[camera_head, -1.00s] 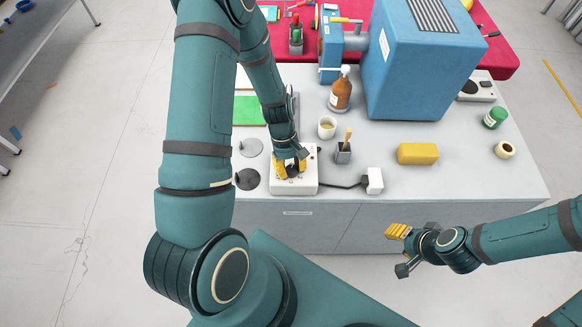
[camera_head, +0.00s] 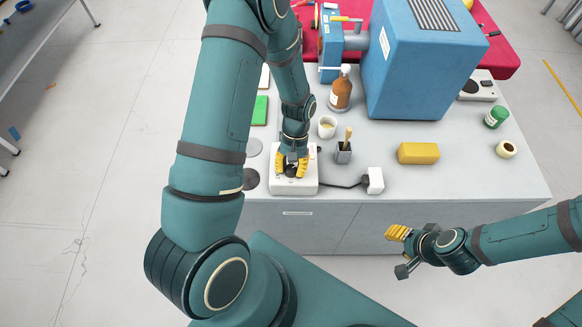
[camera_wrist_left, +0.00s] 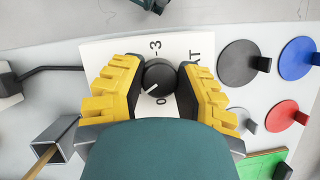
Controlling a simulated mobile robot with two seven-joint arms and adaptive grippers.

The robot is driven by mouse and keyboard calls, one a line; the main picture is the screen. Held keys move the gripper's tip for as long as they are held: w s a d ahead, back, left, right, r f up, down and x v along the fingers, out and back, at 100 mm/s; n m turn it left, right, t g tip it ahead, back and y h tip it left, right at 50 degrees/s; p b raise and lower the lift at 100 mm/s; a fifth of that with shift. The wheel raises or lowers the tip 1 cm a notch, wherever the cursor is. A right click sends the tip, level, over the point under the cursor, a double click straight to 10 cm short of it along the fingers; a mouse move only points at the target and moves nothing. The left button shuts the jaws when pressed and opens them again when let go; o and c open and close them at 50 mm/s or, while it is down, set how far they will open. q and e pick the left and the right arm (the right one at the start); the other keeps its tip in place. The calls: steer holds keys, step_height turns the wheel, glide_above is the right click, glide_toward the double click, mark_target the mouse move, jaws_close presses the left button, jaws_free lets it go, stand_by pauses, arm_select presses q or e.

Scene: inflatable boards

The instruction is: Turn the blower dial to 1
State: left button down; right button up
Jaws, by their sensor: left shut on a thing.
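The white blower control box (camera_head: 293,187) sits near the front edge of the grey worktop. In the left wrist view its white face (camera_wrist_left: 97,50) carries a round black dial (camera_wrist_left: 159,76) with a white pointer line, which points to the lower left of that picture. A printed "3" and "0" and part of a word show beside it. My left gripper (camera_head: 292,168) reaches down over the box, its yellow fingers on both sides of the dial, shut on it. My right gripper (camera_head: 396,251) is open and empty, in front of the worktop.
A grey holder (camera_head: 343,155), a white cup (camera_head: 327,127) and a brown bottle (camera_head: 341,93) stand behind and right of the box. A yellow block (camera_head: 418,153) and a white cabled block (camera_head: 375,180) lie to the right. Coloured discs (camera_wrist_left: 238,62) lie beside the box.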

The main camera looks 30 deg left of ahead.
arm_select(q)
steer(key=shift+s+f, duration=0.1)
steer(key=shift+s, duration=0.05)
stand_by(0.3)
steer(key=c, duration=0.6)
jaws_free()
steer(key=v, duration=1.2)
steer(key=shift+d, duration=0.1)
